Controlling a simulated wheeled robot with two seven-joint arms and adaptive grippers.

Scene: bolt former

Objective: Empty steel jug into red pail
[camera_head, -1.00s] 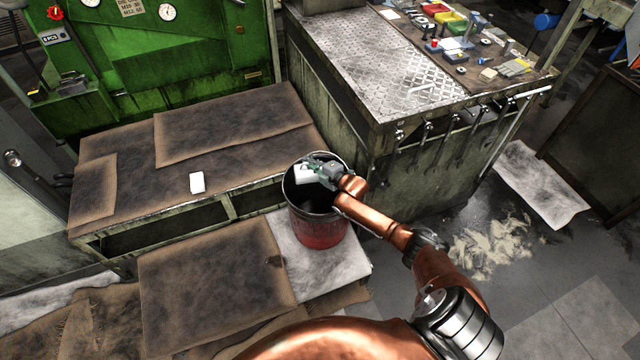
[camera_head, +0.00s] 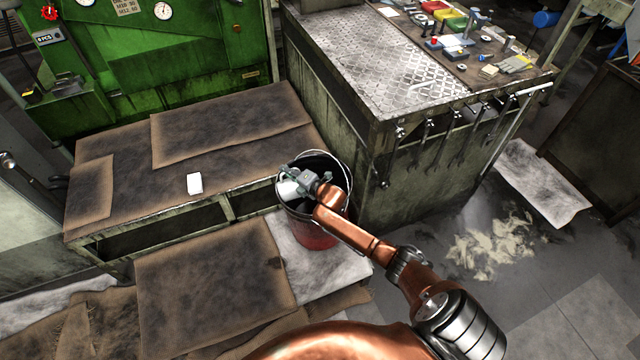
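The red pail (camera_head: 316,236) stands on a pale sheet beside the low bench, with its dark rim and wire handle showing. My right gripper (camera_head: 299,183) is over the pail's mouth. It holds a small light-metal vessel, the steel jug (camera_head: 289,190), at the left part of the opening. The jug looks tilted, and the gripper covers part of it. Its mouth and what is inside cannot be seen. My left gripper is not in view.
A low bench with brown mats (camera_head: 232,125) and a small white card (camera_head: 194,183) is to the left. A metal-topped cabinet (camera_head: 385,65) with hanging wrenches stands close behind the pail on the right. Spilled pale absorbent (camera_head: 492,243) lies on the floor.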

